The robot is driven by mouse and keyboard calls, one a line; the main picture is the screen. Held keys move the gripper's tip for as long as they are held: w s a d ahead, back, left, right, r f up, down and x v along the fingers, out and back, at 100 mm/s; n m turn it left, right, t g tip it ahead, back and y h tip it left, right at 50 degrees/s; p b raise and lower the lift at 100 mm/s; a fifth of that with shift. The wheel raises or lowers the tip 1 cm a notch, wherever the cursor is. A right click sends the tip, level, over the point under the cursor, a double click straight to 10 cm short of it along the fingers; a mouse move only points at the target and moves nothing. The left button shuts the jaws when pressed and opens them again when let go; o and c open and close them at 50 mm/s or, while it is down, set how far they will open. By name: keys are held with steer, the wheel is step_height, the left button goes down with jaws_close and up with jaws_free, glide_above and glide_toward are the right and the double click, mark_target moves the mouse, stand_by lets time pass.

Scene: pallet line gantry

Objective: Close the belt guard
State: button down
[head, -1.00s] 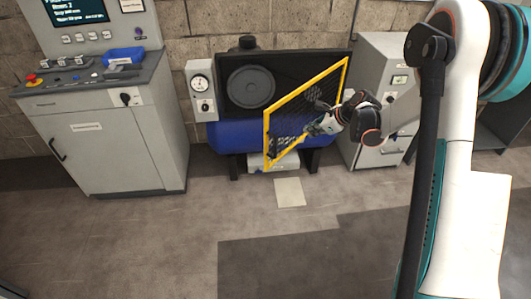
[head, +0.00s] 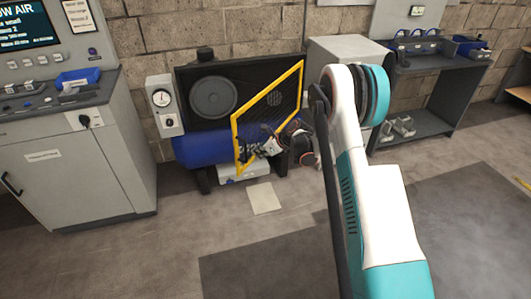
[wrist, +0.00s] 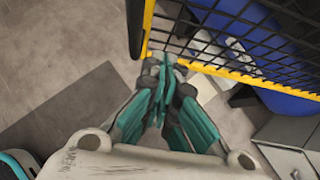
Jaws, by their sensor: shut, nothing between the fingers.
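The belt guard (head: 236,142) is a yellow-framed black mesh panel standing swung out at an angle from the black-backed compressor (head: 190,148) with a blue tank. Its right edge is at the compressor's right side and its left edge stands out in front. My gripper (head: 266,148) is by the lower part of the guard, on its right, outer side. In the wrist view, my gripper's teal fingers (wrist: 166,66) are together and empty, close to a corner of the guard's yellow frame (wrist: 250,79). I cannot tell whether they touch it.
A grey control cabinet (head: 75,175) stands at left and a gauge box (head: 165,105) beside the compressor. A grey cabinet (head: 345,48) and a dark workbench (head: 425,62) stand at right. A pale floor plate (head: 264,198) lies in front; the floor there is clear.

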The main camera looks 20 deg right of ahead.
mark_target(242, 153)
steer(key=shift+w+a+f+b, duration=0.2)
steer(key=shift+w+a+b, duration=0.4)
steer(key=shift+w+a, duration=0.95)
steer(key=shift+w, duration=0.15)
